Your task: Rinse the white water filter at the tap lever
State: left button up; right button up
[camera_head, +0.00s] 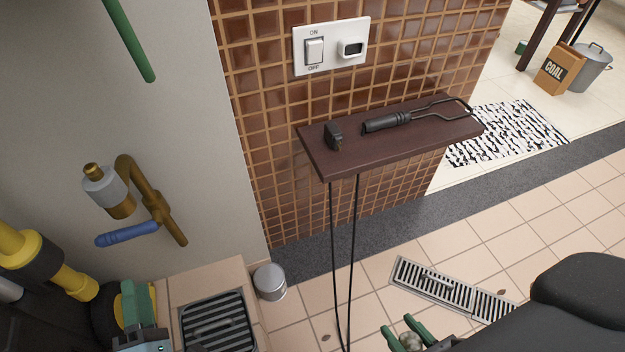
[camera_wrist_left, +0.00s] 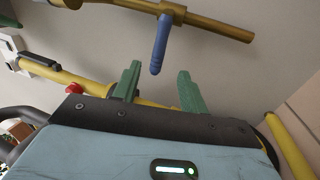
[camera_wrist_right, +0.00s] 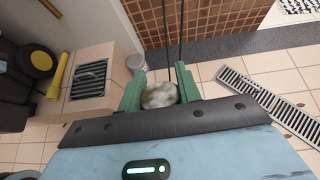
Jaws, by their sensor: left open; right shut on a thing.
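The white water filter (camera_wrist_right: 158,95) is a whitish, dirty-looking round piece. It sits between the fingers of my right gripper (camera_wrist_right: 160,92), which is shut on it. In the head view my right gripper (camera_head: 408,336) is low, right of centre, above the tiled floor. The blue tap lever (camera_head: 127,234) sticks out leftward from the brass tap pipe (camera_head: 146,185) on the wall. My left gripper (camera_head: 140,303) is open below the lever. In the left wrist view the lever (camera_wrist_left: 160,45) hangs just beyond the gap between the left fingertips (camera_wrist_left: 158,80), apparently untouched.
A tiled block with a drain grate (camera_head: 216,325) lies below the tap. A grey metal can (camera_head: 270,282) stands beside it. A dark shelf (camera_head: 405,140) holding a tool juts from the brown tiled wall on thin rods. A floor drain (camera_head: 435,285) lies at right.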

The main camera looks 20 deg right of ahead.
aim_at(128, 232)
pick_arm(q)
jog(key=shift+w, duration=0.15)
pick_arm(e)
jog(key=shift+f, duration=0.1)
pick_arm(q)
jog(key=b+x, duration=0.1)
jog(key=x, duration=1.1)
pick_arm(e)
jog(key=shift+s+f, duration=0.1)
jog(key=shift+f, duration=0.75)
pick_arm(q)
jog(key=shift+c, duration=0.4)
grip_shut()
